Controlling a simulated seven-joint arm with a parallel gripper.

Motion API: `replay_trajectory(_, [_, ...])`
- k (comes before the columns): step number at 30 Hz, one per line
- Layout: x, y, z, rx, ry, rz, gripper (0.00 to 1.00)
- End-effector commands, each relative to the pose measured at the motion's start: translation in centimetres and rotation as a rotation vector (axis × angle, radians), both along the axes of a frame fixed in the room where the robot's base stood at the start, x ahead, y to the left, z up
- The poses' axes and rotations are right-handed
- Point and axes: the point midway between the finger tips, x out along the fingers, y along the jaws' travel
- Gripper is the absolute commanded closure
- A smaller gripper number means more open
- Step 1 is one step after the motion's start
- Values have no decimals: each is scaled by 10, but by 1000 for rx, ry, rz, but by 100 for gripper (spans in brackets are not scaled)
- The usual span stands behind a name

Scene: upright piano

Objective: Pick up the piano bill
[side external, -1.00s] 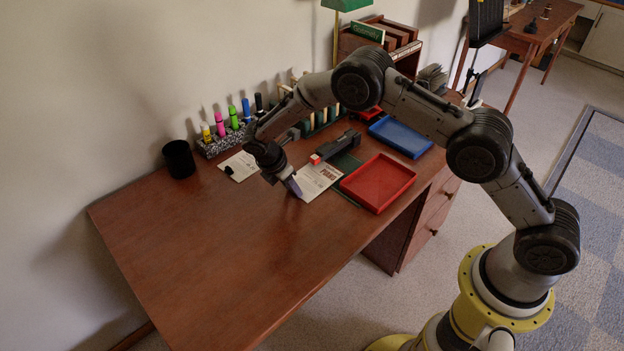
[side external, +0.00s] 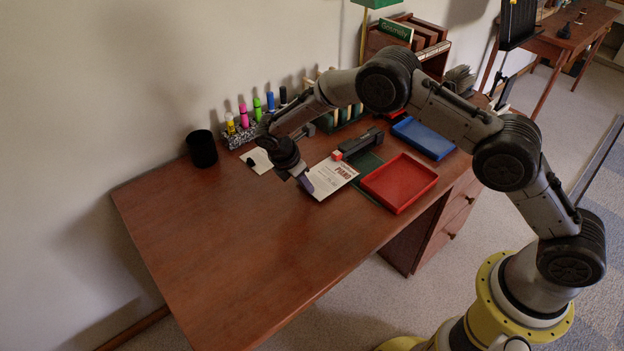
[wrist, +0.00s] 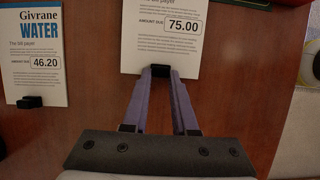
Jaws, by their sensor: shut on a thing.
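The piano bill (side external: 333,178) is a white sheet with a "PIANO" heading, near the middle of the desk in the side external view. In the wrist view, a white bill (wrist: 162,45) reading 75.00 extends past the top edge, so its title is cut off. A black clip (wrist: 161,71) sits at its lower edge. My gripper (wrist: 161,74), with purple fingers, is shut on this clip. It also shows in the side external view (side external: 306,184), at the bill's near left edge. Whether the bill is clear of the desk, I cannot tell.
A water bill (wrist: 37,60) with its own black clip (wrist: 29,102) lies to the left. A red tray (side external: 400,183), a blue tray (side external: 424,138) and a black stapler-like object (side external: 362,143) are to the right. A black cup (side external: 202,149) stands behind. The front left desk is clear.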

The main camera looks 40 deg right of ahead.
Motion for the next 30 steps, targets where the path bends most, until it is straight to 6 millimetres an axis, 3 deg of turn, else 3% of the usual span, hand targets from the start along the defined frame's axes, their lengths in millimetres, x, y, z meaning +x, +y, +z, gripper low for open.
replay_trajectory(9, [2,56,7,2,-7,2,100])
replay_trajectory(21, [1,54,101,1,-5,0,100])
replay_trajectory(30, [3,55,136,11,-3,11,100])
